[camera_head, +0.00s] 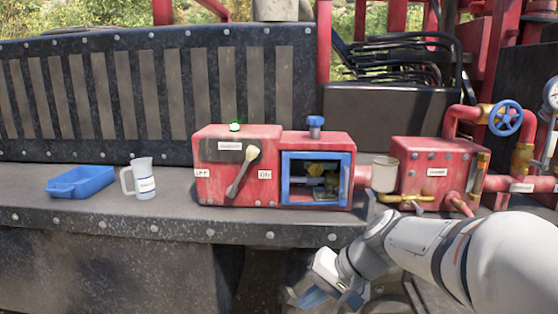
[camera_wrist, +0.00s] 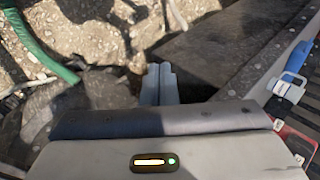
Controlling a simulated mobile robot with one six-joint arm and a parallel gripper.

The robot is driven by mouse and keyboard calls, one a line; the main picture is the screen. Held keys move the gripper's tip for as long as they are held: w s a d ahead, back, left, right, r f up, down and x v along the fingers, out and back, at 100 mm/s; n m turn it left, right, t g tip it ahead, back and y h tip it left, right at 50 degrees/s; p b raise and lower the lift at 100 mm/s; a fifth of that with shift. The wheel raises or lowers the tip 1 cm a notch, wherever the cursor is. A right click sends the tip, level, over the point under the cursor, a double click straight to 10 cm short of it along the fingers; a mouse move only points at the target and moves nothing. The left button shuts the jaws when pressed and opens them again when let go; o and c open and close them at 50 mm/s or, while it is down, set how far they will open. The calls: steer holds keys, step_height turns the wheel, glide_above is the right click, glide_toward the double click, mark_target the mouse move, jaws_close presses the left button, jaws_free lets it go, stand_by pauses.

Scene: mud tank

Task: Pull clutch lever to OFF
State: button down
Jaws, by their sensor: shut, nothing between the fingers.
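The clutch lever (camera_head: 243,172) is a grey arm with a cream knob on the front of a red box (camera_head: 220,185). It leans up and to the right, towards the ON label (camera_head: 264,175). The OFF label (camera_head: 202,173) is on the box's left side.
A blue-framed opening (camera_head: 316,179) with a blue knob above it adjoins the red box. A white mug (camera_head: 142,179) and blue tray (camera_head: 80,182) stand to the left. A red pump box (camera_head: 438,168), cup (camera_head: 384,174) and pipes stand to the right. The deck edge (camera_head: 180,232) lies between my gripper and the lever.

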steer(key=w+a+r+m+t+y, duration=0.1)
steer(key=w+a+r+y, duration=0.15)
steer(key=w, duration=0.45)
steer(key=w+a+r+m+t+y, duration=0.1)
steer(key=w+r+t+y, duration=0.1)
steer(key=w+r+y, duration=0.35)
steer(key=w+d+r+m+t, duration=0.2)
steer(key=w+t, duration=0.1)
steer(key=w, duration=0.6)
steer(key=w+d+r+m+t+y+p, duration=0.1)
steer(key=w+d+r+m+t, duration=0.1)
steer(key=w, duration=0.6)
steer(key=shift+w+d+r+m+t+y, duration=0.3)
steer(key=shift+r+t, duration=0.35)
steer(key=shift+t, duration=0.55)
steer(key=shift+w+a, duration=0.1)
steer(key=shift+a, duration=0.05)
steer(key=s+a+p+x, duration=0.1)
steer(key=p+x, duration=0.4)
steer(key=x, duration=0.7)
steer(key=shift+s+a+r, duration=0.3)
steer(key=shift+s+a, duration=0.2)
steer(key=shift+a, duration=0.05)
